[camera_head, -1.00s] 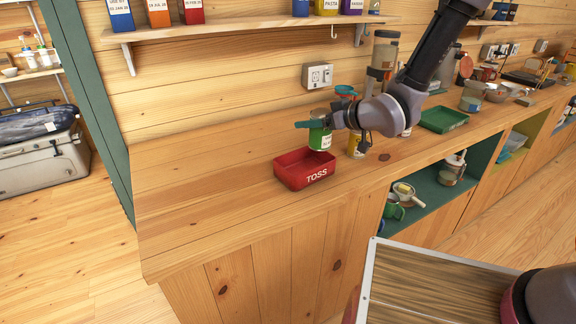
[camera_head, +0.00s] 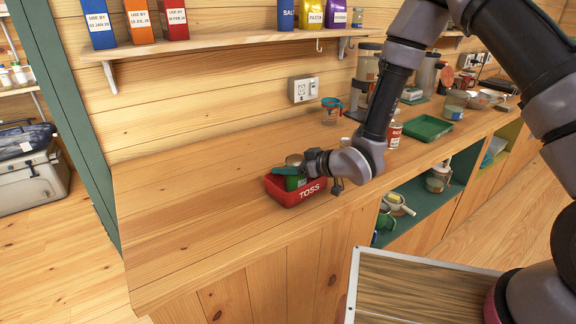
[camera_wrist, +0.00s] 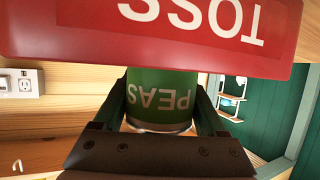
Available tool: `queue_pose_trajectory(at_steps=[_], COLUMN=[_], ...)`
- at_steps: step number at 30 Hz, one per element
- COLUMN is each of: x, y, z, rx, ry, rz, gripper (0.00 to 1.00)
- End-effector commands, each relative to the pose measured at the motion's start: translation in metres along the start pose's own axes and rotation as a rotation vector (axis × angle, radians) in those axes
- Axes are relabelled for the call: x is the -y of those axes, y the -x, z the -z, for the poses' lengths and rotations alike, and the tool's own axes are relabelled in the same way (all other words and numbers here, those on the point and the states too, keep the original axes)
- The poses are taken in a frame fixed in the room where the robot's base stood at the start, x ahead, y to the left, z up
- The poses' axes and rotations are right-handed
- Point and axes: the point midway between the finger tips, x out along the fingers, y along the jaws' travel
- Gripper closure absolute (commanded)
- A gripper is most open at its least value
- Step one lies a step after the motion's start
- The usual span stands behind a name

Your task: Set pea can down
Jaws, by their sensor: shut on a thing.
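The green pea can (camera_head: 294,180) is between the fingers of my gripper (camera_head: 290,172), at the red tray marked TOSS (camera_head: 299,200) on the wooden counter. In the head view the can's lower part is hidden behind the tray's front wall. In the wrist view the can (camera_wrist: 160,98), with its PEAS label upside down, is held between both fingers (camera_wrist: 162,108). The tray's red wall (camera_wrist: 90,40) covers part of it there. I cannot tell whether the can touches the tray floor.
The wooden counter (camera_head: 190,215) is bare left of the tray. A red-labelled bottle (camera_head: 393,132), a measuring cup (camera_head: 331,110) and a green tray (camera_head: 427,127) stand to the right. A shelf with boxes (camera_head: 220,42) hangs above.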

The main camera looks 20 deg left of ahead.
Motion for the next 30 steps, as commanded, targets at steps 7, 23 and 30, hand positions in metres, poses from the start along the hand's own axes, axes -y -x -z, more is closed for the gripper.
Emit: queue_pose_trajectory(at_steps=[7, 23, 30], x=[0.0, -0.001, -0.001], y=[0.0, 0.006, 0.055], z=[-0.001, 0.0, 0.001], rx=[-0.001, 0.001, 0.002], ry=[0.0, -0.001, -0.002], rz=[0.0, -0.001, -0.002], gripper=[1.0, 0.0, 0.0])
